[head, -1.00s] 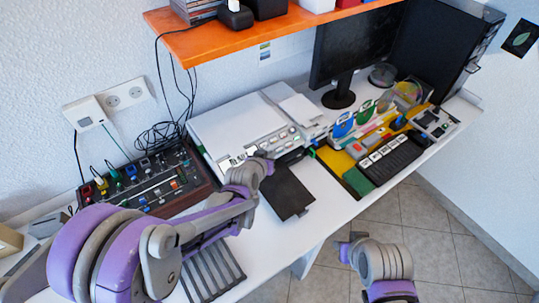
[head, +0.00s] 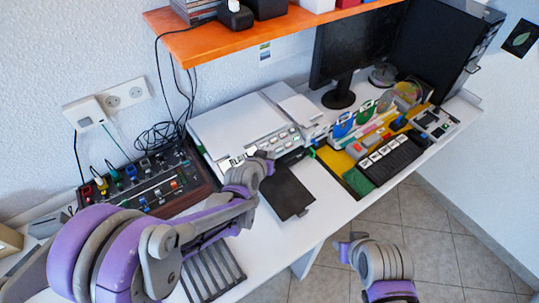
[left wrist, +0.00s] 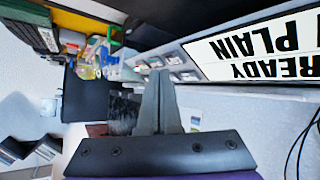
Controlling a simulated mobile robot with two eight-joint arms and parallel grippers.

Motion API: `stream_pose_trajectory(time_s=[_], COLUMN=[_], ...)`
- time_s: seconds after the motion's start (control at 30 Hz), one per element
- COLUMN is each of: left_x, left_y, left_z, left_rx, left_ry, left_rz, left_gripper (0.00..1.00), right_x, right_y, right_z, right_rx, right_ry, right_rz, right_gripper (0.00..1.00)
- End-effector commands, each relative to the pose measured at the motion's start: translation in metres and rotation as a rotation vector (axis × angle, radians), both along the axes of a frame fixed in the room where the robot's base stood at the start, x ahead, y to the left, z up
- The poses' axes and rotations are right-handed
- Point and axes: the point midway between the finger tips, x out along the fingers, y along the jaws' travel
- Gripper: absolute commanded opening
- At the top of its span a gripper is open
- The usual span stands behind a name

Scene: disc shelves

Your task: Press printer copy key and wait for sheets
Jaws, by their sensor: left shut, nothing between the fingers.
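The white printer (head: 235,122) stands on the desk with grey keys (head: 282,138) along its front panel. Its display (head: 238,158) is partly hidden by my left arm in the head view. In the left wrist view the display (left wrist: 270,50) shows upside down and reads "READY" and "PLAIN". My left gripper (head: 267,163) is shut and empty at the printer's front. In the left wrist view its fingertips (left wrist: 159,75) are close to the row of keys (left wrist: 178,63); contact cannot be told. The dark output tray (head: 287,190) shows no sheet. My right gripper (head: 347,246) is over the floor, its jaws unclear.
An audio mixer (head: 150,185) stands left of the printer. A yellow board (head: 350,170) with a keyboard and colourful items lies to the right, near the monitor (head: 350,50). An orange shelf (head: 260,32) hangs above. The desk front has some bare room.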

Motion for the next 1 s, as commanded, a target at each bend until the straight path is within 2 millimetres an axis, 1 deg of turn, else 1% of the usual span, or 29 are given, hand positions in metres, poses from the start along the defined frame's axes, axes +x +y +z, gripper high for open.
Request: stream_pose_trajectory(time_s=[0.43, 0.73, 1.0], left_x=[0.0, 0.0026, 0.0033], left_y=[0.0, 0.0024, 0.0026], left_z=[0.0, -0.0082, -0.0075], left_rx=[0.0, -0.001, 0.0], left_ry=[0.0, 0.001, 0.0], left_rz=[0.0, 0.0, 0.0], left_gripper=[0.0, 0.0, 0.0], right_x=[0.0, -0.0022, -0.0021], right_y=[0.0, 0.0, 0.0], right_z=[0.0, -0.0084, -0.0079], right_rx=[0.0, 0.0, 0.0], right_ry=[0.0, 0.004, 0.004], right_rz=[0.0, 0.0, 0.0], right_gripper=[0.38, 0.38, 0.38])
